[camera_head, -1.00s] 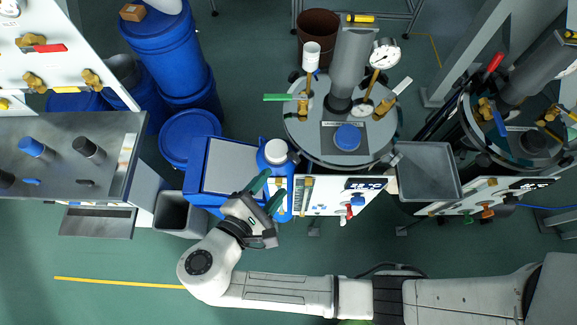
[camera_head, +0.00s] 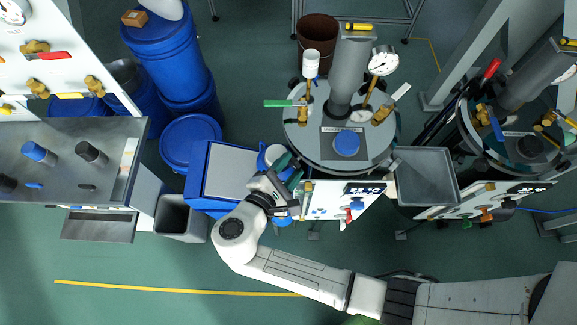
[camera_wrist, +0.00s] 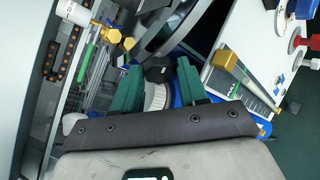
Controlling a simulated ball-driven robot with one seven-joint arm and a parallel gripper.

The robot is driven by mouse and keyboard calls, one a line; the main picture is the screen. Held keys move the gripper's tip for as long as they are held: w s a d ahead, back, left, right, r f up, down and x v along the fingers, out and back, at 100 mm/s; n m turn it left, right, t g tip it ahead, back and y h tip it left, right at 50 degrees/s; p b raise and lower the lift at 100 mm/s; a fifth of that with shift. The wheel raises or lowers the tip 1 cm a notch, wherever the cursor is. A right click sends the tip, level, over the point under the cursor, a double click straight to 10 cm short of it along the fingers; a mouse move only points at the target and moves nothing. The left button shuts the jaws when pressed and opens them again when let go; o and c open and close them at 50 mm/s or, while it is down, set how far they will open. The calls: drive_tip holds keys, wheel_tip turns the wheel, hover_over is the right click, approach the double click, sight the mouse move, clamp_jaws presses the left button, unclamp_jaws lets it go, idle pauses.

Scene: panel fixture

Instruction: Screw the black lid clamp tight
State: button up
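The steel vessel's round lid (camera_head: 310,145) has black clamps around its rim, some hidden in the head view. One black lid clamp (camera_wrist: 159,69) shows in the wrist view as a dark knob at the vessel's edge, between my fingertips in the picture. My gripper (camera_head: 288,169) has green fingers and is at the lid's front left edge. In the wrist view my gripper (camera_wrist: 157,74) is open, with a clear gap between its fingers. I cannot tell whether either finger touches the clamp.
A white-capped blue bottle (camera_head: 271,156) stands close beside my gripper; its white cap (camera_wrist: 156,97) shows below the clamp. A brass valve (camera_wrist: 227,60) is to the right in the wrist view. A grey tray (camera_head: 427,178) is right of the vessel.

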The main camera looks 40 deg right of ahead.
drive_tip(key=c, duration=0.6)
drive_tip(key=shift+s+f+m+t+b, duration=0.15)
drive_tip(key=shift+f+m+t+b, duration=0.3)
drive_tip(key=shift+m+b, duration=0.45)
drive_tip(key=shift+m+t+b, duration=0.35)
drive_tip(key=shift+m+b, duration=0.25)
drive_tip(key=shift+r+h, duration=0.25)
drive_tip(key=shift+h, duration=0.05)
drive_tip(key=o, duration=0.8)
drive_tip(key=shift+r, duration=0.1)
